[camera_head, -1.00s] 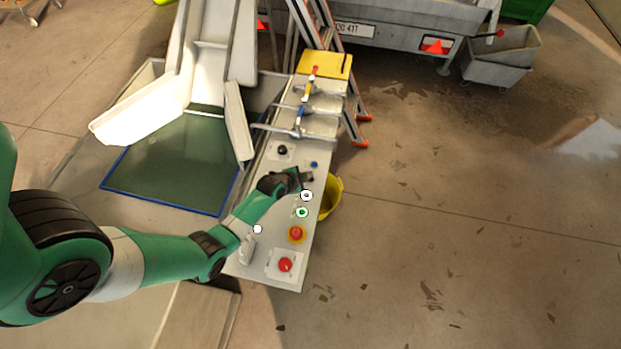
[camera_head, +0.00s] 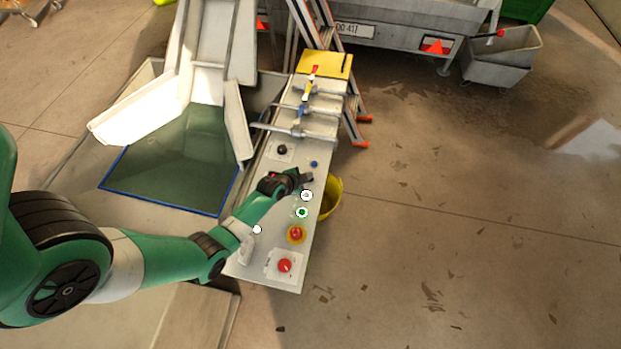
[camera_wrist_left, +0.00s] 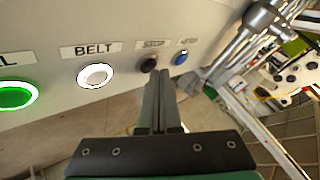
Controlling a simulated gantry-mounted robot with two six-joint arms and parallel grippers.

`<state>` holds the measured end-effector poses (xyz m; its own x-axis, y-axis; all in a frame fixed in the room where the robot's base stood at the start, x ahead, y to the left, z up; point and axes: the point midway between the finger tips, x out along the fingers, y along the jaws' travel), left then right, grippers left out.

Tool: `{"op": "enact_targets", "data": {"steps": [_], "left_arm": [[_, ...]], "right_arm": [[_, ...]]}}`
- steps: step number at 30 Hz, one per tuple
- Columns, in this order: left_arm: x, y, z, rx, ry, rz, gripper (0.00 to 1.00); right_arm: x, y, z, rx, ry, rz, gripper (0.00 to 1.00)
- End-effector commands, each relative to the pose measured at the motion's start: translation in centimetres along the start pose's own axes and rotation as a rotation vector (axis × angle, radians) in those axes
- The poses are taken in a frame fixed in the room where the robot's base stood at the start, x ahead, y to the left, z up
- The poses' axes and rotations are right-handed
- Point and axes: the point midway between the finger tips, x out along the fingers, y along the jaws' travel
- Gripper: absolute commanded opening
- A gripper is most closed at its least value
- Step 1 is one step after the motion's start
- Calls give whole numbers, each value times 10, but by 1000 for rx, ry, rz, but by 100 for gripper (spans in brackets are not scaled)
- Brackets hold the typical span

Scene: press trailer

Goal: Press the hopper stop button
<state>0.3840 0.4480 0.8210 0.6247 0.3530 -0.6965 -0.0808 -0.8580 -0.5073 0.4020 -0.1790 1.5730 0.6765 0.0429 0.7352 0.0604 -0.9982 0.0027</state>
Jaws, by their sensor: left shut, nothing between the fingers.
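The control panel (camera_head: 262,188) runs beside the chute. My left gripper (camera_head: 308,177) is shut and empty over it, between a blue button (camera_head: 314,164) and a white lit button (camera_head: 307,195). In the left wrist view the shut fingertips (camera_wrist_left: 161,80) are just below a black button (camera_wrist_left: 148,65), whose label is small and seems to read "STOP". I cannot tell whether they touch it. The blue button (camera_wrist_left: 181,57) is to its right and the white button (camera_wrist_left: 96,75), labelled "BELT", to its left. The gripper hides the black button in the head view. My right gripper is out of view.
A black knob (camera_head: 282,150) and levers (camera_head: 301,131) lie farther up. A yellow bucket (camera_head: 331,197) stands at the panel's right side.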

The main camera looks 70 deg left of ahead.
Motion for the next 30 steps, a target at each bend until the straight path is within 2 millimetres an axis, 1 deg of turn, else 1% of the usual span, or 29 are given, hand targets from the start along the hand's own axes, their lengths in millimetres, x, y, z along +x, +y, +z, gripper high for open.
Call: {"op": "enact_targets", "data": {"steps": [15,23,30], "left_arm": [[5,4,4,0,0,0,0],[4,3,3,0,-1,1,0],[-4,-2,-2,0,-1,1,0]], "right_arm": [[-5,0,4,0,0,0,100],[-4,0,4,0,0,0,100],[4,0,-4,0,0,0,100]]}}
